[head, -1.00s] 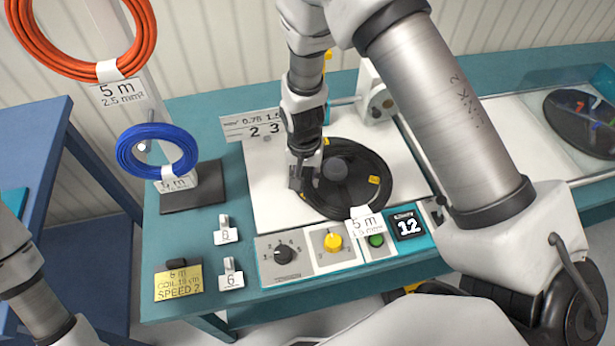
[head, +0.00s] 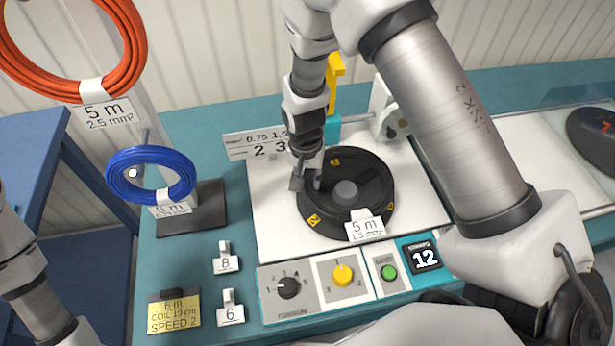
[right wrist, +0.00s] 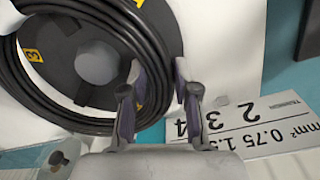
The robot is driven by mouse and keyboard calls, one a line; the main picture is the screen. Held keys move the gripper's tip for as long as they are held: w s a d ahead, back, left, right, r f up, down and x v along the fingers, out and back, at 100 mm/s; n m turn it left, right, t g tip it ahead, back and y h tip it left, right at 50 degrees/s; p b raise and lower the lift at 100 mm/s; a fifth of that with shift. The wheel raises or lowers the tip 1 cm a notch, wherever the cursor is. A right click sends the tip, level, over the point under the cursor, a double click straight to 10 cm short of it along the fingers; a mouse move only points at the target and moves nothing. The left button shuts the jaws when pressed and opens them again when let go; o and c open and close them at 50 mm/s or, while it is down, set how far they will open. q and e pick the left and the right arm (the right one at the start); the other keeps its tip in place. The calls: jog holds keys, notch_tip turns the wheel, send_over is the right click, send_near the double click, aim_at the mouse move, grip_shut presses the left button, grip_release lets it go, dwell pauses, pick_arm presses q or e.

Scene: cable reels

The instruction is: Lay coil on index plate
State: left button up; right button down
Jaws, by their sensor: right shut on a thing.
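The black cable coil (right wrist: 165,50) is a ring with a white tag (head: 365,227) reading 5 m, 1.5 mm². My right gripper (head: 308,184) is shut on its left side; in the right wrist view my two fingers (right wrist: 160,98) straddle the strands. The index plate (right wrist: 45,35) is a dark disc with yellow marks and a grey hub (head: 345,192). The coil lies over the plate and encircles the hub. I cannot tell whether it rests on the plate or hangs just above it. My left gripper is out of view; only part of my left arm shows.
A blue coil (head: 123,163) and an orange coil (head: 136,50) hang at left. Weight-like blocks tagged 8 (head: 225,262) and 6 (head: 231,312) and a yellow card (head: 174,315) lie front left. The control panel (head: 300,307) is in front; a number sign (head: 240,146) stands behind.

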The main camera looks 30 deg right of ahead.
jog(key=shift+w+d+f, duration=0.1)
jog(key=shift+w+f, duration=0.15)
jog(key=shift+w, duration=0.1)
jog(key=shift+s, duration=0.1)
jog(key=shift+s+f, duration=0.1)
jog(key=shift+f, duration=0.5)
jog(key=shift+f+b, duration=0.35)
jog(key=shift+f, duration=0.15)
jog(key=shift+f, duration=0.2)
